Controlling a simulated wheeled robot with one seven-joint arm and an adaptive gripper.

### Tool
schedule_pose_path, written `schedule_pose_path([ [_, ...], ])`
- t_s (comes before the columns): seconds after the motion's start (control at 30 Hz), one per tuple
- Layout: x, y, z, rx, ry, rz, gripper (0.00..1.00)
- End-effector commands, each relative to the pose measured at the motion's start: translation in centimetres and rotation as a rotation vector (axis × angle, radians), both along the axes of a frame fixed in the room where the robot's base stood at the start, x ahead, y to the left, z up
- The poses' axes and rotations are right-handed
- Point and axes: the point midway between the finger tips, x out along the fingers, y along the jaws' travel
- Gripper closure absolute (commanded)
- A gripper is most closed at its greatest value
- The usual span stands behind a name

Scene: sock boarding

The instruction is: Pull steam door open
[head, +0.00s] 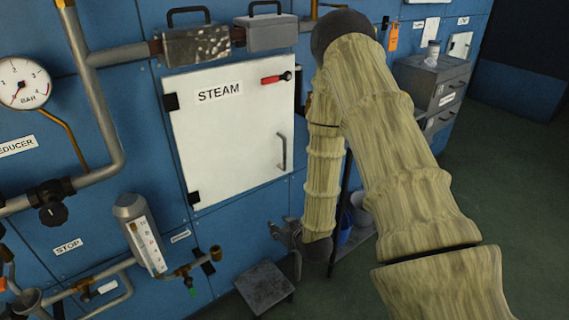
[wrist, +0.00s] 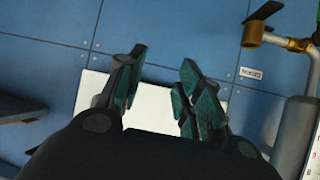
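The white steam door (head: 228,130) is set in the blue wall and looks shut, with black hinges on its left edge. A red-handled latch (head: 272,79) lies roughly level near its top right corner. A grey bar handle (head: 282,152) stands upright on its right side. My gripper (head: 281,232) hangs below the door's lower right corner, apart from the handle. In the wrist view my gripper's teal fingers (wrist: 163,58) are spread with nothing between them. A white panel (wrist: 150,105), apparently the door, shows behind them. The handle cannot be made out there.
A grey step stool (head: 264,287) stands on the floor below my gripper. A thermometer gauge (head: 143,233) and pipework are at the left. Two grey boxes (head: 270,32) sit above the door. A grey cabinet (head: 433,84) is to the right, behind my arm.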

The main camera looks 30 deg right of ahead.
Motion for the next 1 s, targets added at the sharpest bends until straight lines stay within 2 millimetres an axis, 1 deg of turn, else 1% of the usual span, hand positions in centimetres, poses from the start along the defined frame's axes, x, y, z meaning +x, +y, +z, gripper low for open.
schedule_pose_path([
  [0.03,2.0,-2.1,1.6,-0.009,-0.092,-0.02,0.65],
  [0.1,4.1,-4.6,4.5,-0.029,-0.211,-0.037,0.65],
  [0.13,4.7,-5.5,5.7,-0.036,-0.256,-0.043,0.65],
  [0.2,5.9,-7.6,8.2,-0.054,-0.35,-0.06,0.65],
  [0.3,6.8,-9.7,10.9,-0.074,-0.449,-0.076,0.65],
  [0.4,7.2,-11.0,12.5,-0.087,-0.507,-0.087,0.65],
  [0.5,7.6,-11.5,13.3,-0.092,-0.531,-0.091,0.65],
  [0.67,8.9,-11.8,13.5,-0.093,-0.536,-0.09,0.65],
  [1.0,14.3,-12.7,13.4,-0.094,-0.535,-0.09,0.65],
])
